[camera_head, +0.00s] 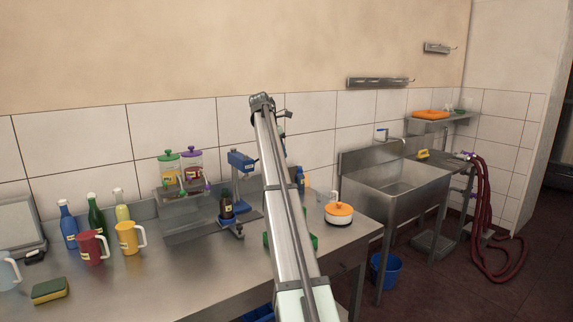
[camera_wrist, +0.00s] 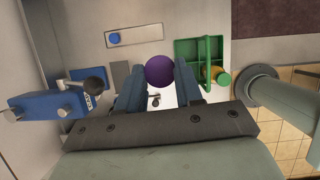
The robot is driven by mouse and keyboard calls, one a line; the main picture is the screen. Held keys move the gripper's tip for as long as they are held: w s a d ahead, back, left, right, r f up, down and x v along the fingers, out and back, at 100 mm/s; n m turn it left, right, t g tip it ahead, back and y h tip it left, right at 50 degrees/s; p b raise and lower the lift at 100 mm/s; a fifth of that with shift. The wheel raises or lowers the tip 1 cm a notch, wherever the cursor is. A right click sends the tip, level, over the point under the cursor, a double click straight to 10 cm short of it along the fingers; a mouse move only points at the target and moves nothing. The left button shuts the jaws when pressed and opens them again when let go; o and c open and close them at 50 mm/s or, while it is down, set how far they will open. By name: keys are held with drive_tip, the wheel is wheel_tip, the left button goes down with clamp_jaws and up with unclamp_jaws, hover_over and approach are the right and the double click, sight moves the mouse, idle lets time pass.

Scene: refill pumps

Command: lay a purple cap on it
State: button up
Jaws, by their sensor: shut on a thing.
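My gripper (camera_wrist: 159,82) is shut on a round purple cap (camera_wrist: 160,70), which shows between its blue-grey fingers in the wrist view. In the head view my arm crosses the middle of the picture, and I cannot make out the gripper or the held cap there. A small dark bottle (camera_head: 227,206) stands upright at the blue press (camera_head: 242,161) on the bench. The press also shows at the left of the wrist view (camera_wrist: 42,104), to the left of my gripper. Whether the bottle has a cap is too small to tell.
A green crate (camera_wrist: 187,50) holding an orange bottle with a green lid (camera_wrist: 218,76) is right of my gripper. Coloured bottles and a red jug (camera_head: 91,248) stand left.

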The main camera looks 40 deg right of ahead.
drive_tip(key=w+a+f+n, duration=0.2)
drive_tip(key=w+a+f, duration=0.2)
drive_tip(key=w+a, duration=0.4)
drive_tip(key=n+t, duration=0.2)
hover_over(224, 197)
wheel_tip(224, 197, down, 8)
drive_tip(key=r, duration=0.1)
drive_tip(key=shift+a+x, duration=0.15)
drive_tip(key=shift+x, duration=0.6)
drive_tip(key=shift+a+x, duration=0.15)
drive_tip(key=shift+x, duration=0.65)
drive_tip(key=shift+w+a+f, duration=0.1)
drive_tip(key=shift+w+f, duration=0.05)
drive_tip(key=shift+f, duration=0.1)
drive_tip(key=shift+f, duration=0.4)
drive_tip(key=shift+f, duration=0.5)
drive_tip(key=o, duration=0.9)
drive_tip(key=shift+r, duration=3.5)
